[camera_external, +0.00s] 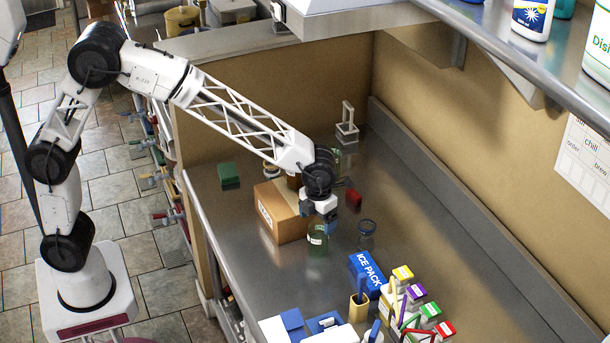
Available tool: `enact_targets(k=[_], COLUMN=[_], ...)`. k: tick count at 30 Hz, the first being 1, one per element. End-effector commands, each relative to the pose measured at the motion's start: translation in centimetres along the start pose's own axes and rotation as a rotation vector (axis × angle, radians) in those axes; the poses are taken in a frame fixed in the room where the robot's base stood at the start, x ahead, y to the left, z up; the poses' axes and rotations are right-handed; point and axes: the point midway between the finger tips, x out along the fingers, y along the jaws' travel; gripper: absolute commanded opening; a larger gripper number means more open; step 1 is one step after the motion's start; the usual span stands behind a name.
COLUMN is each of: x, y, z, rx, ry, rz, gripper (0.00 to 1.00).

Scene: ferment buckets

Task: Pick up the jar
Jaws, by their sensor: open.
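A greenish glass jar (318,241) with a pale label stands upright on the steel counter. A second, clear glass jar (366,238) with a dark bluish rim stands to its right. The frame does not show which of the two the task means. My gripper (328,226) points down right above the greenish jar, with its blue fingers at about the height of the jar's top. It is open, and nothing shows lifted in it. Whether the fingers straddle the jar's neck or touch it cannot be told at this size.
A cardboard box (280,215) stands close on the left of the jars. A blue ice pack box (367,274) and several small colour-topped cartons (416,291) stand in front. A green block (229,174), a red block (353,197) and a metal stand (347,128) are farther back. The counter's right side is clear.

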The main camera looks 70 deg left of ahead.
Motion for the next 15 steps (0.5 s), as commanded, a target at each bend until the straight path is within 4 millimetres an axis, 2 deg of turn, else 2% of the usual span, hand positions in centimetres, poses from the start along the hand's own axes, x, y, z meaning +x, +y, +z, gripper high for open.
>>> enact_targets(k=[4, 15], x=[0.89, 1.10], y=[0.03, 0.02], z=[-0.01, 0.01], rx=[0.000, 0.000], ry=[0.001, 0.001], rz=[0.001, 0.001], gripper=[0.90, 0.90])
